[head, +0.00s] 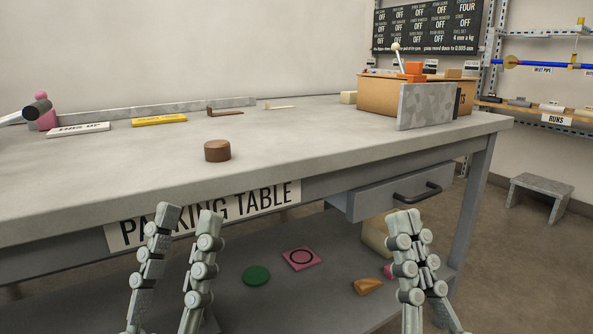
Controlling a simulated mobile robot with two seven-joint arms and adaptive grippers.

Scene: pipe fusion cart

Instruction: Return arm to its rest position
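My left gripper (188,219) stands upright in front of the packing table (330,148), below the front edge of its top. Its two fingers are apart, with nothing between them. My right gripper (408,222) is also upright, in front of the table near the drawer. Its fingertips are together and I see nothing held between them. Both grippers are apart from each other. Most of both arms is outside the view.
A brown round block (217,151) sits near the table's front edge. A cardboard box (377,95) stands at the back right behind a grey speckled panel (426,107). The drawer (390,191) has a dark handle. A green disc (256,276) and pink square (301,258) lie on the lower shelf.

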